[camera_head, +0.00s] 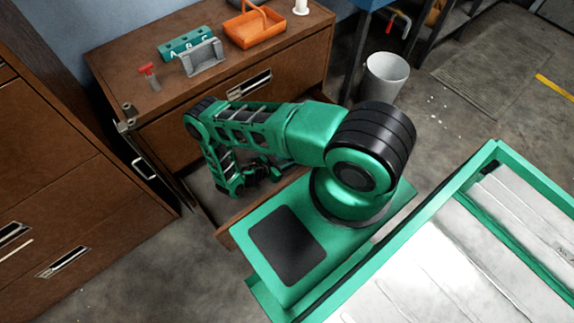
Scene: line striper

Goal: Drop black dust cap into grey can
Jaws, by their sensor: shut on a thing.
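My gripper (268,171) is small and dark in the picture, low over an open drawer (208,190) of the brown cabinet. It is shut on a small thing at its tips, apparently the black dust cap. The cap's outline cannot be told apart from the dark fingers, and my arm covers part of the view there. The grey can (385,80) stands upright on the floor, right of the cabinet, open at the top. My gripper is well apart from it, to its left and nearer to me.
On the cabinet top (128,60) are an orange basket (248,29), a grey holder (202,58), a green lettered block (184,46), a red-handled tool (148,73) and a white object (301,7). A dark bench stands behind the can. Floor right of the can is clear.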

